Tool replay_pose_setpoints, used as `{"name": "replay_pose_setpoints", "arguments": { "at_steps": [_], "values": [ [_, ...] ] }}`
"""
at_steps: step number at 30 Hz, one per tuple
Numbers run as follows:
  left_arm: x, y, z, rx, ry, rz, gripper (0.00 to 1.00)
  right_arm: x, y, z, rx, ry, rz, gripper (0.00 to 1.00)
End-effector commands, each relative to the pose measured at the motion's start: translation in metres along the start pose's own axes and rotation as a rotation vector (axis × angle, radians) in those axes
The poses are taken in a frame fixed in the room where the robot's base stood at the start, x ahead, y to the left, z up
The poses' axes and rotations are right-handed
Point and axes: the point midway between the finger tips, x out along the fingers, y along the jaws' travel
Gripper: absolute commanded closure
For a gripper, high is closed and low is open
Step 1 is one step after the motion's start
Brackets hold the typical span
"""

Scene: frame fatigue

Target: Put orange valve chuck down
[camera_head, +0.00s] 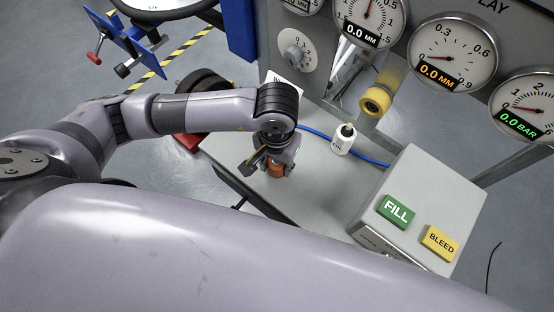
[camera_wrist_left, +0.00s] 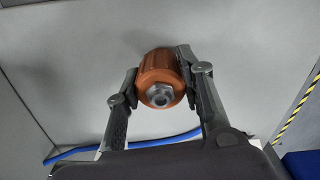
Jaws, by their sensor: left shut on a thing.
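The orange valve chuck (camera_wrist_left: 161,78) is held between the two fingers of my left gripper (camera_wrist_left: 158,72) in the left wrist view, with its metal nut end facing the camera. In the head view the chuck (camera_head: 276,170) shows as a small orange part below my left gripper (camera_head: 268,160), over the grey bench top (camera_head: 318,190). I cannot tell whether the chuck touches the bench. My right gripper is not in view; a large arm link of mine fills the lower part of the head view.
A white oil bottle (camera_head: 343,139) stands right of the gripper, by a blue hose (camera_head: 318,133). A grey box with a green FILL button (camera_head: 396,211) and yellow BLEED button (camera_head: 440,243) stands at the right. A yellow cylinder (camera_head: 378,98) and gauges (camera_head: 453,52) are behind. The bench front is clear.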

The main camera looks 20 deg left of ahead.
Motion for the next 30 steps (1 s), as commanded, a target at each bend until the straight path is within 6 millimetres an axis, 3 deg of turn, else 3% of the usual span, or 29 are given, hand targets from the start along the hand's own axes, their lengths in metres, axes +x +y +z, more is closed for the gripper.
{"name": "replay_pose_setpoints", "arguments": {
  "at_steps": [8, 9, 18, 30],
  "values": [
    [0.0036, -0.0001, -0.0005, 0.000, 0.001, 0.000, 0.98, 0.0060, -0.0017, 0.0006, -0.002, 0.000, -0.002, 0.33],
    [0.0033, -0.0002, -0.0004, 0.000, 0.001, 0.000, 0.64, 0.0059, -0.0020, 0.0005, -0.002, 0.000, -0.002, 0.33],
    [0.0021, -0.0001, -0.0003, 0.000, 0.000, 0.000, 0.45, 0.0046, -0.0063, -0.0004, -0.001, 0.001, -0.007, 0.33],
    [-0.0037, 0.0001, 0.0001, -0.001, -0.001, 0.001, 0.45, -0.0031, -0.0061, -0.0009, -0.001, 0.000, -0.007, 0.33]
  ]
}}
